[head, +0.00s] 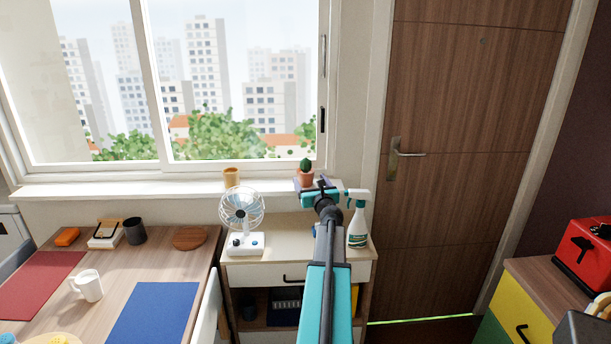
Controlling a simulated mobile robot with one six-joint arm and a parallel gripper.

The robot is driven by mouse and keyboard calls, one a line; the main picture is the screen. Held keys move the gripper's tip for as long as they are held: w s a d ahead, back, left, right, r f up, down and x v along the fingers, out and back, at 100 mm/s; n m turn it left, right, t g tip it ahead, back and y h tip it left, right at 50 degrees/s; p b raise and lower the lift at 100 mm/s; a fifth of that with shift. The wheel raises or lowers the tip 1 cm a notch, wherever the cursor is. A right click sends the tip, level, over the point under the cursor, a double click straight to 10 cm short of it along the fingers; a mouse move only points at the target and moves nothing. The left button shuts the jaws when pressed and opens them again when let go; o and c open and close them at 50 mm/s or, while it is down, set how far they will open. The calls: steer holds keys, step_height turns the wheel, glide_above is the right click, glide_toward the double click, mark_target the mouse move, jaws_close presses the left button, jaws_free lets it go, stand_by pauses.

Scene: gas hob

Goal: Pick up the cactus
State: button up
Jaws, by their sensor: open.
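The cactus (305,164) is a small green plant standing upright in a terracotta pot. It is at the right end of the window sill, near the wall. My gripper (318,187) is at the end of the teal and black arm, just in front of the pot and slightly to its right. The gripper is open, and the cactus is not between its fingers. The gripper and wrist cover the area just below the pot, so the exact gap to the pot cannot be told.
A spray bottle (357,222) stands close to the right of my wrist on the cabinet (285,228). A white fan (242,215) stands to the left. An orange-tan cup (231,177) is on the sill (130,190). The sill between cup and cactus is clear.

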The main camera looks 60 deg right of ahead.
mark_target(307, 167)
steer(key=shift+p+x, duration=0.5)
steer(key=shift+x, duration=1.7)
steer(key=shift+a, duration=0.1)
steer(key=c, duration=1.3)
steer(key=shift+r, duration=0.15)
steer(key=shift+r, duration=1.75)
steer(key=v, duration=0.5)
steer(key=b+v, duration=0.1)
steer(key=v, duration=0.4)
steer(key=w+a+r+v, duration=0.1)
steer(key=v, duration=0.5)
steer(key=shift+r, duration=0.1)
